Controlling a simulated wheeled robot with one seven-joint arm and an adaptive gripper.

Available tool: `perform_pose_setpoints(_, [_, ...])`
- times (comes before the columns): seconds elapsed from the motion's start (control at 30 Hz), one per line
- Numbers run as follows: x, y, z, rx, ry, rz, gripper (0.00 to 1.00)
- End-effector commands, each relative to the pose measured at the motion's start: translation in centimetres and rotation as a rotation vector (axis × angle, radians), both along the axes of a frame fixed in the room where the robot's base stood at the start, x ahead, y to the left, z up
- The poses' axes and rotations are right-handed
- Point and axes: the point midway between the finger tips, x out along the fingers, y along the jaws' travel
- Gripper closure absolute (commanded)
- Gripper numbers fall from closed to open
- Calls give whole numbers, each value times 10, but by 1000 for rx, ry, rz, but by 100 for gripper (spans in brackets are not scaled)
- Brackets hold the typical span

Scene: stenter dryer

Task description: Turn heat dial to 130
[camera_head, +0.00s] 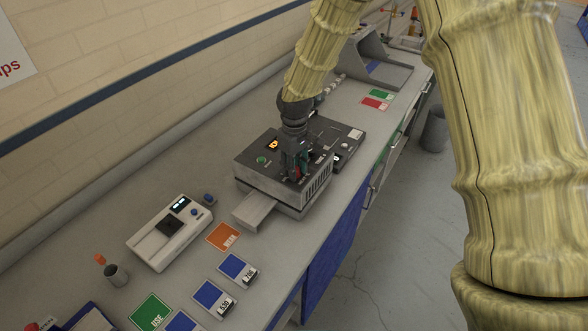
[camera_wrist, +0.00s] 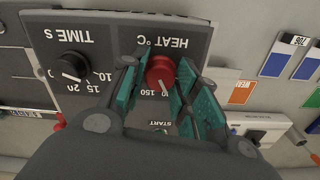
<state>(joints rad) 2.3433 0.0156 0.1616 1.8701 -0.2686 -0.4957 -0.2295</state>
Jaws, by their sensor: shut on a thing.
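The stenter dryer (camera_head: 262,187) is a dark-topped metal box on the bench, with a tray out at its front. In the wrist view its panel appears upside down, with a red heat dial (camera_wrist: 159,70) under the label HEAT °C. My gripper (camera_wrist: 157,78) has its teal fingers on both sides of the red dial, shut on it. A pale pointer mark on the dial faces the 150 side of the scale; the other heat numbers are mostly hidden by the fingers. In the head view my gripper (camera_head: 295,162) comes down from above and covers most of the dial.
A black TIME S dial (camera_wrist: 70,67) sits beside the heat dial. An orange card (camera_head: 223,237), blue cards (camera_head: 237,269) with small samples, and a white meter (camera_head: 170,232) lie on the bench near the dryer. A dark unit (camera_head: 348,157) stands close behind it.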

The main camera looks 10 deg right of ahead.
Motion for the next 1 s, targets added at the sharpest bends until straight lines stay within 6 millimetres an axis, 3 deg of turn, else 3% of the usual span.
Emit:
perform_pose_setpoints(0.33, [0, -1, 0, -1, -1, -152, 93])
perform_pose_setpoints(0.87, [0, -1, 0, 0, 0, -182, 93])
perform_pose_setpoints(0.9, [0, -1, 0, 0, 0, -181, 68])
perform_pose_setpoints(1.0, [0, 0, 0, 0, 0, -181, 50])
